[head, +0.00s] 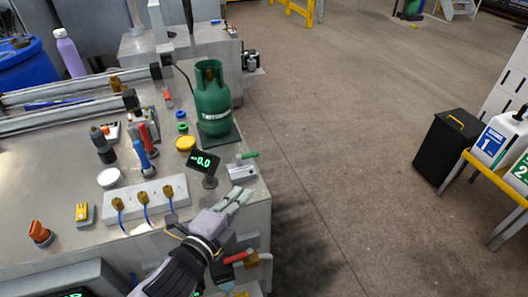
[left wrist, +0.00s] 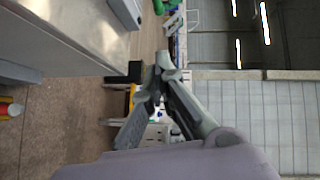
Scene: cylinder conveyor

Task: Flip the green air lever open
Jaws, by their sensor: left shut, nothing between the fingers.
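The green air lever (head: 249,155) sticks out to the right from a small light-grey valve block (head: 242,172) at the table's right edge, roughly level with the table top. My left gripper (head: 244,193) is shut and empty, just in front of and below the block in the head view. A gap shows between its fingertips and the green lever. In the left wrist view its fingers (left wrist: 163,62) meet at the tips with nothing between them. Green bits show at the top edge of that view, but I cannot tell what they are. My right gripper is not in view.
A green gas cylinder (head: 212,103) stands on a dark plate behind the lever. A small display (head: 205,162) reading 0.0 stands left of the block. A red handle (head: 238,256) is below my gripper.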

